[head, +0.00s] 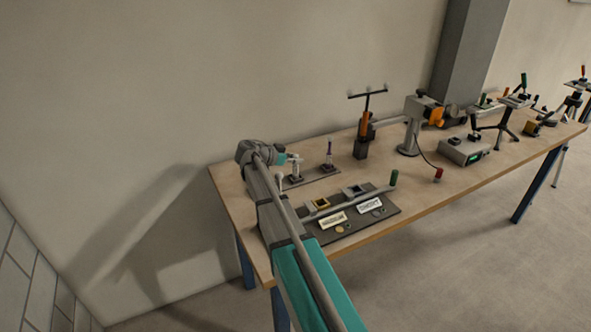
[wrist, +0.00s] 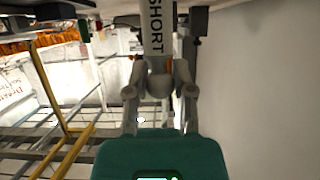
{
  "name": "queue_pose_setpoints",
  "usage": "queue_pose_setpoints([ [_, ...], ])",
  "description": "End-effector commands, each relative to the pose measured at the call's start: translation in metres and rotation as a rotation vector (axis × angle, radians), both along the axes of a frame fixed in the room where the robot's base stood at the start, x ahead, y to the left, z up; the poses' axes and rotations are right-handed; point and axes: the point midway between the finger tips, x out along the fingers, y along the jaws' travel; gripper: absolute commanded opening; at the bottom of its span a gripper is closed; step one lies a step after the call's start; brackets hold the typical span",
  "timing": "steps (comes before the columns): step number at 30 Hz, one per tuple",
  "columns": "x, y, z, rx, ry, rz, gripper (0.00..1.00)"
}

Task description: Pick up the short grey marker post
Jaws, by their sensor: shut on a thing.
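The short grey marker post (wrist: 155,35) shows in the wrist view as a light grey upright strip with the word SHORT on it. My gripper (wrist: 158,78) is shut on it, with one finger on each side of its end. In the head view my gripper (head: 289,160) is small, at the far left of the workbench, above a dark strip. The post is hard to separate from the fingers there, and I cannot tell whether its foot touches the strip.
Another thin post (head: 329,152) stands just right of my gripper on the workbench (head: 440,190). A dark board (head: 385,216) with two white labels lies in front. An orange and black stand (head: 364,130) rises farther right. The wall is close behind.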

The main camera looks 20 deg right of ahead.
Motion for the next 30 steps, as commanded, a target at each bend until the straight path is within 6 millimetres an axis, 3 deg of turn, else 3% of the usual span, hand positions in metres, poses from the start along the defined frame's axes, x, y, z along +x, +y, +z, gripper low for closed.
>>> queue_pose_setpoints([
  [14, 0.000, 0.000, 0.008, 0.000, 0.000, 0.000, 0.00],
  [24, 0.000, 0.000, 0.036, 0.000, 0.000, 0.000, 0.00],
  [30, -0.021, 0.004, 0.060, 0.000, 0.000, -0.001, 0.00],
])
